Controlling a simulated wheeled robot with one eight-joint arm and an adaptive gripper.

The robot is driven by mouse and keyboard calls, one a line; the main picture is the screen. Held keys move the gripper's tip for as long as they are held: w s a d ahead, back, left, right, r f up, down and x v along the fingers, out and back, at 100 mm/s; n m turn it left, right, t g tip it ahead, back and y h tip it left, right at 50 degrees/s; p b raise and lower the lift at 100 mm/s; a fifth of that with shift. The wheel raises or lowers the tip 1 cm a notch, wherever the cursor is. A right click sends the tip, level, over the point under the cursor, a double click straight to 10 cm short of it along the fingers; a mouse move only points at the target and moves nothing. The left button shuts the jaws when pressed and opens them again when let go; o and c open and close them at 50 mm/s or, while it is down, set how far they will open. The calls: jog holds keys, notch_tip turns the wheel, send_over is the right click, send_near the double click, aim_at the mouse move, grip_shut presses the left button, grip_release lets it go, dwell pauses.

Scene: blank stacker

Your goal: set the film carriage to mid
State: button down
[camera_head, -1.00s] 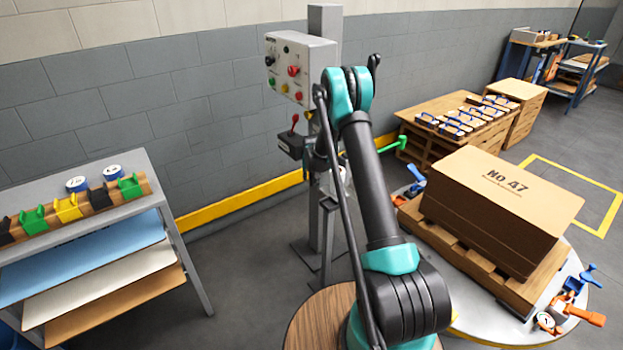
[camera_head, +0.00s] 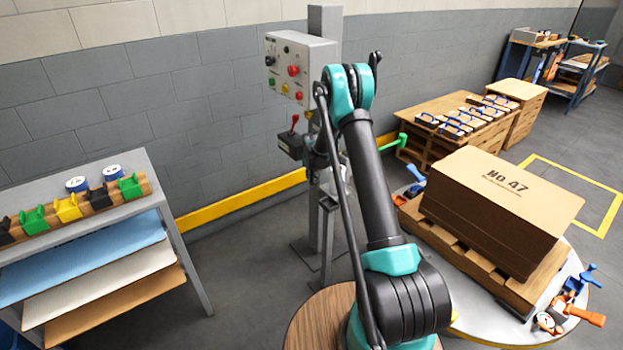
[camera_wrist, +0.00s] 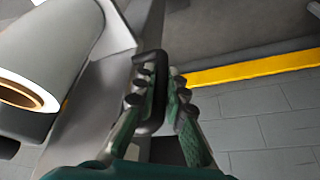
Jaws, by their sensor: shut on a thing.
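In the wrist view, my gripper (camera_wrist: 156,88) is shut on a black loop-shaped handle (camera_wrist: 152,112), with one finger on each side of it. A pale film roll (camera_wrist: 50,50) with a brown core lies just left of the handle, beside grey metal. I take the handle to be the film carriage's grip. In the head view, the grey post (camera_head: 318,215) stands by the wall, and my arm hides most of the carriage and gripper. No position marks for mid can be read.
A grey control box (camera_head: 300,68) with buttons is high on the post, above a dark box with a red lever (camera_head: 294,124). A cardboard stack (camera_head: 500,210) on a pallet stands right. A rack (camera_head: 180,250) with sheets stands left. Open floor lies between rack and post.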

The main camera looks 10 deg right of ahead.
notch_tip(320, 180, up, 4)
jog(key=shift+r, duration=0.25)
jog(key=c, duration=1.6)
grip_release()
jog(key=shift+o, duration=0.2)
jog(key=shift+s+r, duration=0.2)
jog(key=shift+r, duration=0.2)
jog(key=s+r, duration=0.3)
jog(key=s, duration=1)
jog(key=shift+s+a+r, duration=0.3)
jog(key=shift+r, duration=0.05)
jog(key=shift+r, duration=0.1)
